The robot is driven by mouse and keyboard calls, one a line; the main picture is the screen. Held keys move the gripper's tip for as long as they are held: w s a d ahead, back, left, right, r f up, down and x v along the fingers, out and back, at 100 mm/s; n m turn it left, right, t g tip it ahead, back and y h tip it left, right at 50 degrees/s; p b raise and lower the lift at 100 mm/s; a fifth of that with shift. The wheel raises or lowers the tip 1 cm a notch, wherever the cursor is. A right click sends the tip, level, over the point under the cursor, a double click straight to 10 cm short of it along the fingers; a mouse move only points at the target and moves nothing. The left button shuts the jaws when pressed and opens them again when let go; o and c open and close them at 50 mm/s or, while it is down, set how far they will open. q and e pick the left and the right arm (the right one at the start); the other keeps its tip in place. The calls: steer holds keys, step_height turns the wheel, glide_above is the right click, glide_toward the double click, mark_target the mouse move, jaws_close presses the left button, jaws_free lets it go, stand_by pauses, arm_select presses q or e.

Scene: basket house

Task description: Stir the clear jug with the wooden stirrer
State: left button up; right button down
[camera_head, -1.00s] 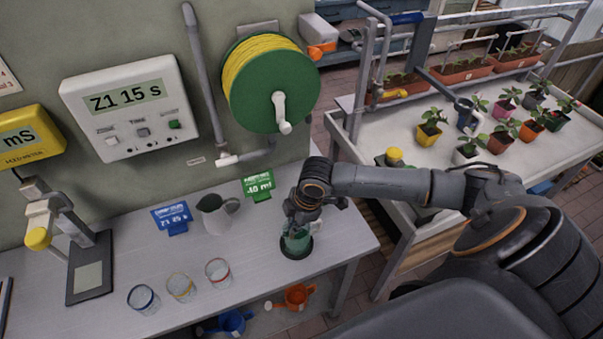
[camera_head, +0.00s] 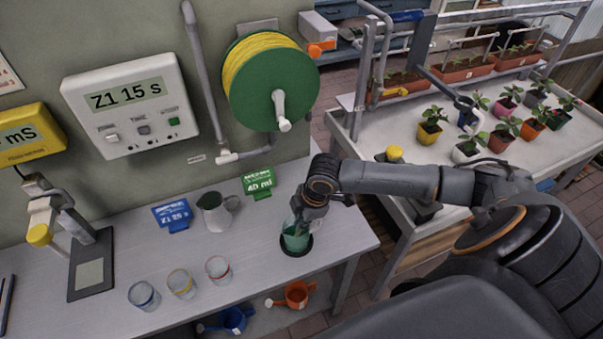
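The clear jug (camera_head: 296,242) stands on a dark round mat near the right end of the bench, with green liquid in it. My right gripper (camera_head: 305,212) is directly above the jug's mouth, pointing down, and covers part of its rim. The wooden stirrer cannot be made out; the gripper hides that area. Whether the fingers are shut on something cannot be seen. My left gripper is not in view.
A grey jug (camera_head: 214,212) stands left, between a blue sign (camera_head: 173,215) and a green sign (camera_head: 258,183). Three glasses (camera_head: 180,284) line the front edge. A hose reel (camera_head: 271,82) hangs on the wall behind. The bench between glasses and clear jug is free.

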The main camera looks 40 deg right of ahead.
steer(key=shift+r, duration=0.55)
steer(key=a+v, duration=0.1)
steer(key=v, duration=0.7)
steer(key=shift+d+r, duration=0.25)
steer(key=shift+r, duration=0.2)
steer(key=shift+s, duration=0.1)
steer(key=shift+r, duration=0.1)
steer(key=shift+w+a+v, duration=0.1)
steer(key=shift+w+v, duration=0.05)
steer(key=shift+v, duration=0.65)
steer(key=shift+w+a+v, duration=0.1)
steer(key=shift+w+v, duration=0.05)
steer(key=shift+v, duration=0.6)
steer(key=shift+w+a+v, duration=0.1)
steer(key=shift+w+v, duration=0.1)
steer(key=shift+v, duration=0.6)
steer(key=shift+r, duration=0.15)
